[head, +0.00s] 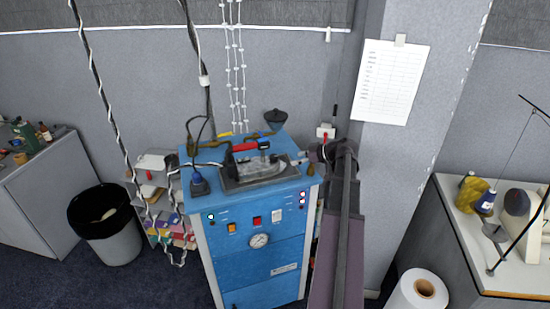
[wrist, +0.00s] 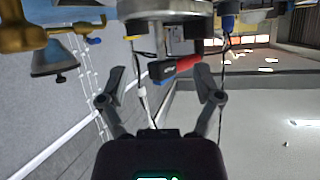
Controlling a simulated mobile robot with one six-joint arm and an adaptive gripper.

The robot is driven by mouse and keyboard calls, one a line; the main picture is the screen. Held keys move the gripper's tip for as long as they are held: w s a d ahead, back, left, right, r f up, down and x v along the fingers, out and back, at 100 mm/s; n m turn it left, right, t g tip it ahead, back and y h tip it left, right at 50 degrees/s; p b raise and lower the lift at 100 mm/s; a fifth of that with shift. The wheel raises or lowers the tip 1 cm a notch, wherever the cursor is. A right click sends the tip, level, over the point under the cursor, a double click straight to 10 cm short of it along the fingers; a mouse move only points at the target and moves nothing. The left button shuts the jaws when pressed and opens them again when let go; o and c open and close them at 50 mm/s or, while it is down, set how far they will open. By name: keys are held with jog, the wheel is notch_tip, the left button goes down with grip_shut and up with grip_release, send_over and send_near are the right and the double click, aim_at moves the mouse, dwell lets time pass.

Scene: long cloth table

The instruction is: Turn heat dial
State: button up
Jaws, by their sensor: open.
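A blue steam boiler cabinet (head: 230,275) stands in the middle of the head view. A steam iron (head: 262,168) with a red handle (head: 243,147) rests on a plate on its top. The front has a round white gauge (head: 259,240), coloured switches and small lights. I cannot tell which part is the heat dial. In the wrist view my gripper (wrist: 160,97) is open, its two dark fingers spread with nothing held. The red iron handle (wrist: 180,68) with its dark blue end shows upside down beyond the fingers, apart from them.
Cables hang above the cabinet, and a dark blue plug-like part (head: 199,186) sits on its top left. A black bin (head: 112,240) and a small rack stand left. A thread table (head: 500,250) and a white roll (head: 400,293) are at right. A pillar (head: 390,180) rises behind.

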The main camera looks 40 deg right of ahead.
aim_at(276, 157)
jog(key=shift+t, duration=0.6)
jog(key=d, duration=0.1)
jog(key=s+d+r, duration=0.1)
jog(key=d, duration=0.1)
jog(key=shift+s+d+r, duration=0.15)
jog(key=shift+s+d, duration=0.1)
jog(key=shift+d, duration=0.15)
jog(key=shift+w, duration=0.1)
jog(key=shift+h, duration=0.3)
jog(key=b+x, duration=0.5)
jog(key=x, duration=0.8)
jog(key=shift+w+a+f, duration=0.2)
jog(key=shift+a, duration=0.05)
jog(key=shift+c, duration=0.2)
